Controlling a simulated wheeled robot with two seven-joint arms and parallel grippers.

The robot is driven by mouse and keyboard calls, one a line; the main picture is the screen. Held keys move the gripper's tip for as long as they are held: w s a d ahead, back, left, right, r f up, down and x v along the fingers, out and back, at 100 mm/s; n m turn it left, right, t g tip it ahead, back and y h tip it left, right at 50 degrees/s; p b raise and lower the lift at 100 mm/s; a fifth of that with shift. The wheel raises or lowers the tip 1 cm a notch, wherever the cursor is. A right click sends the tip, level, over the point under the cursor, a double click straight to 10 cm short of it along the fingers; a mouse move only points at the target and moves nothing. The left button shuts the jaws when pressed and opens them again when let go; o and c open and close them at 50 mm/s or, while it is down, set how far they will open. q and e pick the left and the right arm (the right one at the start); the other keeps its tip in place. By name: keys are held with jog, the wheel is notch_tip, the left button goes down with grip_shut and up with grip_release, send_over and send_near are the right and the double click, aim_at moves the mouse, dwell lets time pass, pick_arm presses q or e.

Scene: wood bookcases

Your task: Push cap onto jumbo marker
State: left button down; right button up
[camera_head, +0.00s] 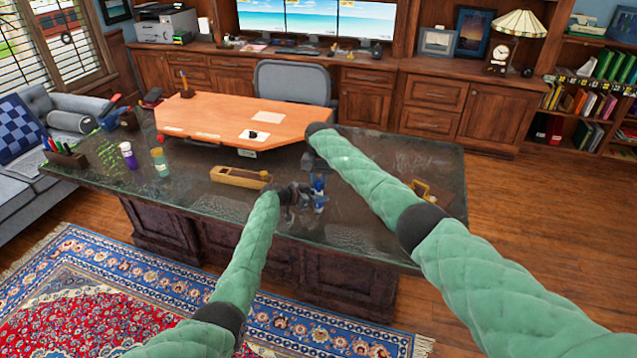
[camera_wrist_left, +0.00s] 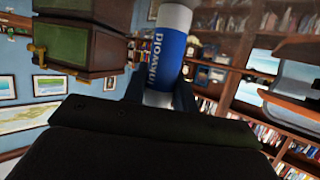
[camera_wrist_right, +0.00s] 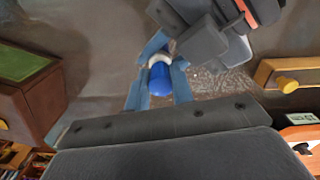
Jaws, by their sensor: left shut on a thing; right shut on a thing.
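The jumbo marker (camera_wrist_left: 168,50) has a white body and a blue label with white lettering. In the left wrist view my left gripper (camera_wrist_left: 160,95) is shut on it, and its upper end runs out of the frame. The blue cap (camera_wrist_right: 160,80), with a whitish ring at its far side, sits between the fingers of my right gripper (camera_wrist_right: 158,85), shut on it. My left gripper's dark body shows close by in the right wrist view. In the head view both grippers are close together above the dark desk (camera_head: 340,225); whether cap and marker touch is hidden.
A wooden box (camera_head: 428,190) is to the right, partly behind my right arm. A purple bottle (camera_head: 128,156), a clear bottle (camera_head: 160,163) and a pen holder (camera_head: 66,158) stand at the left.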

jog(key=shift+f, duration=0.6)
jog(key=o, duration=1)
jog(key=shift+o, duration=0.2)
jog(key=shift+a, duration=0.1)
notch_tip(320, 180, up, 12)
pick_arm(q)
jog(key=c, duration=1)
grip_release()
jog(key=shift+c, duration=0.2)
pick_arm(e)
jog(key=shift+f, duration=0.1)
